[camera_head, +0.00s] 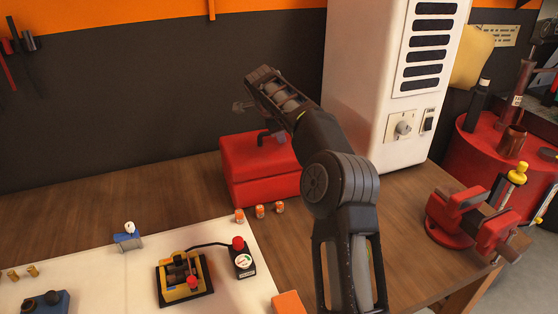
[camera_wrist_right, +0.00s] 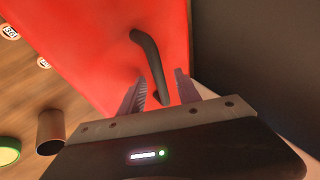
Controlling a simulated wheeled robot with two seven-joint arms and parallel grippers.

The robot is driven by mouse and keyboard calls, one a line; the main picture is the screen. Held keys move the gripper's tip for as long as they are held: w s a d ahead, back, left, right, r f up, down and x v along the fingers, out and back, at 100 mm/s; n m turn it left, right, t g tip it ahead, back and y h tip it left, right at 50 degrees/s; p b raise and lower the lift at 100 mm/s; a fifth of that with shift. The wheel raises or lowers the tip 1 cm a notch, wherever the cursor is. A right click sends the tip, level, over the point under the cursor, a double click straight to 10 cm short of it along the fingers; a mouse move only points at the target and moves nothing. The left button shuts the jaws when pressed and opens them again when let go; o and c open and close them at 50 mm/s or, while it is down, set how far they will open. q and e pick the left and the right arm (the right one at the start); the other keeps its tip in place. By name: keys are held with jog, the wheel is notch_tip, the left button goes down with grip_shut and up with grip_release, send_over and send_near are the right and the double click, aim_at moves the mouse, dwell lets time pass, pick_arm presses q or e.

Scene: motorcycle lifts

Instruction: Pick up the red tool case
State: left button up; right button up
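The red tool case (camera_head: 258,170) stands closed on the wooden workbench, left of the white cabinet. Its dark handle (camera_head: 264,137) sticks up from the lid, and my right arm partly covers the case's right side. In the right wrist view the red lid (camera_wrist_right: 100,40) fills the upper left, with the curved dark handle (camera_wrist_right: 146,60) rising from it. My right gripper (camera_wrist_right: 158,88) is open, its two fingers apart with the handle's end in the gap between them. Contact with the handle cannot be made out. My left gripper is not in view.
A tall white cabinet (camera_head: 385,80) stands right of the case, close to my right arm. Small orange-and-white cylinders (camera_head: 259,211) stand in front of the case. A red vise (camera_head: 470,215) is at the right bench edge. The wooden bench left of the case is clear.

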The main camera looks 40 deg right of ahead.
jog(key=shift+c, duration=0.2)
dwell(0.3)
grip_shut()
dwell(1.2)
jog(key=shift+r, duration=0.2)
